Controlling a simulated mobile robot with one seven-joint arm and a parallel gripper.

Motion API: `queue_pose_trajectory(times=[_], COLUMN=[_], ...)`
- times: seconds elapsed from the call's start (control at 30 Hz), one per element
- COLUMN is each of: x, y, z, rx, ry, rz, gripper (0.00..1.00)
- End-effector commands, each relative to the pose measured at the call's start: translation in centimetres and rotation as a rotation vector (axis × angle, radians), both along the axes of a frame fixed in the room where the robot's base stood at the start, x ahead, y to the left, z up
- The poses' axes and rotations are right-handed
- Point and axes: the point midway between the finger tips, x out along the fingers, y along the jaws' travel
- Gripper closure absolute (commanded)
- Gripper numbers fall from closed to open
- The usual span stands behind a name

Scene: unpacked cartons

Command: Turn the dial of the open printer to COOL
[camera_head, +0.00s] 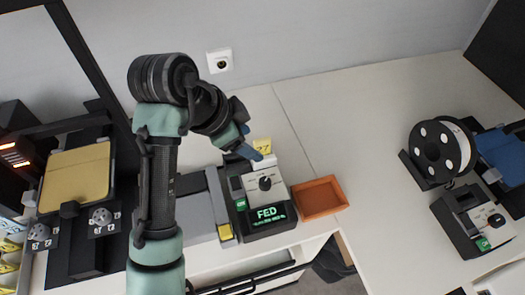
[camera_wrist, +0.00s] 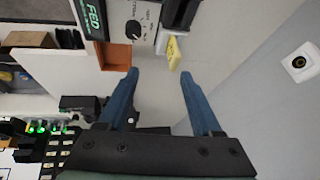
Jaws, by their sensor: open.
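An open-frame printer with a gold bed (camera_head: 77,176) stands at the left in the head view. Two grey dials with small white labels sit along its front, one left (camera_head: 40,232) and one right (camera_head: 102,216). Their labels are too small to read, so I cannot tell their settings. My gripper (camera_wrist: 158,74) is open and empty, with two blue fingers apart in the wrist view. In the head view it hangs above the back of the black-and-white FED box, well to the right of the printer and touching neither dial.
The FED box (camera_head: 265,185) has a black knob and a lit green display. An orange tray (camera_head: 320,197) stands beside it, and a yellow note (camera_head: 262,146) behind. A black spool (camera_head: 440,150) and another boxed device (camera_head: 473,218) stand at right. The counter between is clear.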

Motion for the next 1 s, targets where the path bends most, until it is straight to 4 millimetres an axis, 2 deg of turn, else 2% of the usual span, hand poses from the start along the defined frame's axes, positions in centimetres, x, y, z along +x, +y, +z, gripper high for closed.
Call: queue_pose_trajectory(times=[0.03,0.2,0.37,0.47,0.8,1.0], x=[-0.9,-3.2,-3.7,-3.5,-2.7,-2.4], y=[0.7,1.8,1.7,1.2,-1.3,-2.3], z=[1.5,1.5,0.6,-0.7,-7.3,-9.5], rx=[0.006,0.013,0.012,0.009,0.01,0.012], ry=[0.049,0.15,0.175,0.174,0.174,0.173], rz=[-0.026,-0.099,-0.119,-0.12,-0.12,-0.116], gripper=[0.34,0.34,0.34,0.34,0.34,0.34])
